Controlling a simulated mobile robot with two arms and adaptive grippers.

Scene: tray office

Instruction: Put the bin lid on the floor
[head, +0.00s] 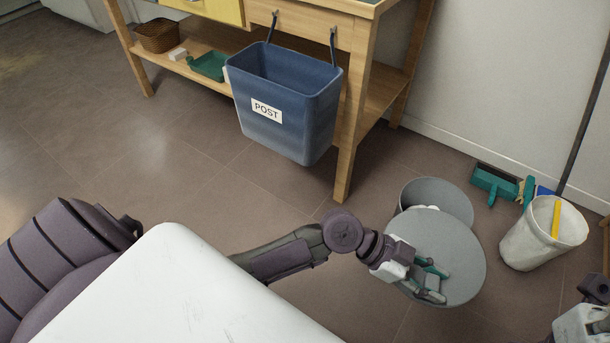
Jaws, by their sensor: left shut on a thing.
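The bin lid (462,246) is a round grey disc at the lower right of the head view. My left gripper (432,284) is shut on it near its left side; the exact grip point is partly hidden by the fingers. The grey bin (437,190) stands on the floor just behind the lid, its top uncovered, with something white inside. The lid overlaps the bin's near side in the picture. I cannot tell whether they touch. Part of my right gripper (584,325) shows at the bottom right edge; its fingers cannot be made out.
A white bucket (524,243) with a yellow item stands right of the lid. A blue POST bin (285,105) hangs from a wooden bench (350,130). Brown floor (200,190) is clear on the left.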

